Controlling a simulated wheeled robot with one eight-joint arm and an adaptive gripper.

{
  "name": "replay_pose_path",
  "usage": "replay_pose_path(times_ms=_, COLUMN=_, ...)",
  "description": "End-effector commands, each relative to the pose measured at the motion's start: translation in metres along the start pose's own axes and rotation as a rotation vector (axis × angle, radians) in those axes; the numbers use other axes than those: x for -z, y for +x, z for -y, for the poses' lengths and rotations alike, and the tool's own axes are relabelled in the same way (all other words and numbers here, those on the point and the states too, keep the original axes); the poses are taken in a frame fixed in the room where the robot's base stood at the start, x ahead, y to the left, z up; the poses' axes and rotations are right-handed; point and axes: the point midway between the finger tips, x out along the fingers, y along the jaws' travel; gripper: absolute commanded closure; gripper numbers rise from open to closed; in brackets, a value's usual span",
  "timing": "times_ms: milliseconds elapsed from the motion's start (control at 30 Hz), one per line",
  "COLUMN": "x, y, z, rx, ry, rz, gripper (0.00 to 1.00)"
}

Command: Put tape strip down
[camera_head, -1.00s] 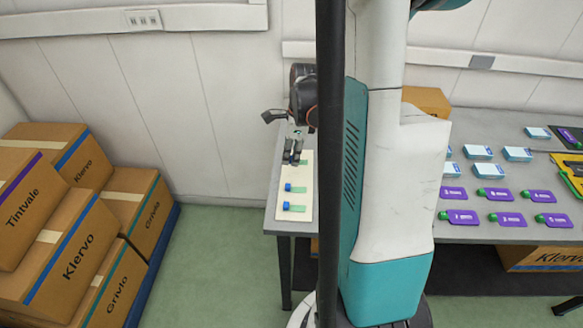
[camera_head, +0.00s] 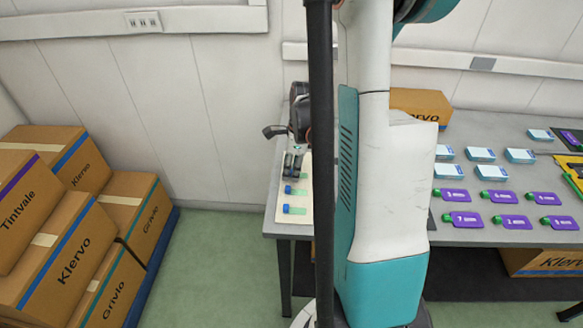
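A pale board (camera_head: 303,217) lies at the left end of the grey table. Two green strips with blue ends show on it: a nearer one (camera_head: 297,210) and a farther one (camera_head: 300,191). My gripper (camera_head: 292,176) points down over the far part of the board, just behind the farther strip. Its fingers look close together, but they are too small to tell whether they are open, shut or holding a strip. My black column and white-teal body hide the board's right side and the table beyond it.
On the right, the table (camera_head: 480,236) carries several purple labelled pieces (camera_head: 463,220) with green ends and several light-blue boxes (camera_head: 480,154). A cardboard box (camera_head: 420,103) stands at the back. Stacked cartons (camera_head: 70,255) fill the floor at left, with open floor between.

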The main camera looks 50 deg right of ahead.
Motion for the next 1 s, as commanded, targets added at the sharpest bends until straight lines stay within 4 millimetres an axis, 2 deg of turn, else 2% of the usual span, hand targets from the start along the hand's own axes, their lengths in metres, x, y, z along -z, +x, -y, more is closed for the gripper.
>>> replay_pose_path(times_ms=300, x=0.0, y=-0.001, z=0.0, rx=0.0, ry=0.0, rz=0.0, gripper=0.62)
replay_pose_path(times_ms=467, x=-0.001, y=-0.01, z=0.0, rx=0.0, ry=0.0, rz=0.0, gripper=0.62)
replay_pose_path(times_ms=800, x=-0.001, y=-0.081, z=0.0, rx=0.0, ry=0.001, rz=0.0, gripper=0.62)
replay_pose_path(times_ms=1000, x=-0.001, y=-0.112, z=0.0, rx=0.0, ry=0.0, rz=0.0, gripper=0.62)
